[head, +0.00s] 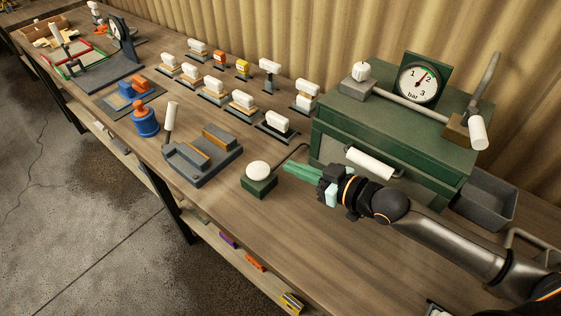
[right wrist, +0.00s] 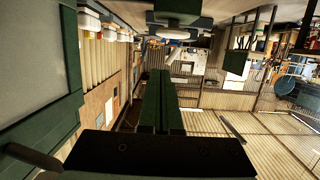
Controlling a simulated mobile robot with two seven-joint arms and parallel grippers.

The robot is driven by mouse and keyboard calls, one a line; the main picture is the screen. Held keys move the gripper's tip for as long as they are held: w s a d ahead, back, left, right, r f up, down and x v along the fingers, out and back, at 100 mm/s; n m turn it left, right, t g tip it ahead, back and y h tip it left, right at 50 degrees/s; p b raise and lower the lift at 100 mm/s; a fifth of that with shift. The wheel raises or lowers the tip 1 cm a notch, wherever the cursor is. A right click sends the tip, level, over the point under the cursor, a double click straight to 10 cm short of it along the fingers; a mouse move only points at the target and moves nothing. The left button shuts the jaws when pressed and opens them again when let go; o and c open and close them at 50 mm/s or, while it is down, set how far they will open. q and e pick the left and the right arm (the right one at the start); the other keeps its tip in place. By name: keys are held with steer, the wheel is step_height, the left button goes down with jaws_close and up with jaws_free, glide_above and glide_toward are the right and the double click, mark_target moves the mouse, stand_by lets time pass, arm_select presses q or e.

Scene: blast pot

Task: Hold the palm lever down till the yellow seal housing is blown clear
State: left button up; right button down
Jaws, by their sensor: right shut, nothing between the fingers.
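A white round palm knob (head: 258,168) sits on a small dark green block (head: 258,186) on the bench, with a dark cable running from it toward the green cabinet. I take this knob for the palm lever. My right gripper (head: 286,168) is shut and empty, its green fingers pointing left toward the knob; I cannot tell whether they touch it. The shut fingers also show in the right wrist view (right wrist: 158,105). A small yellow piece (head: 242,68) stands among white ones on stands at the back; I cannot tell whether it is the seal housing. My left gripper is out of view.
The green cabinet (head: 340,150) stands beside my right arm, with a white front handle (head: 370,162), a gauge (head: 418,78) and a white-handled lever (head: 478,132) on top. A grey fixture (head: 202,160) is left of the knob. Bare bench lies in front.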

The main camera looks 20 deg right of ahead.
steer(key=shift+v, duration=1.5)
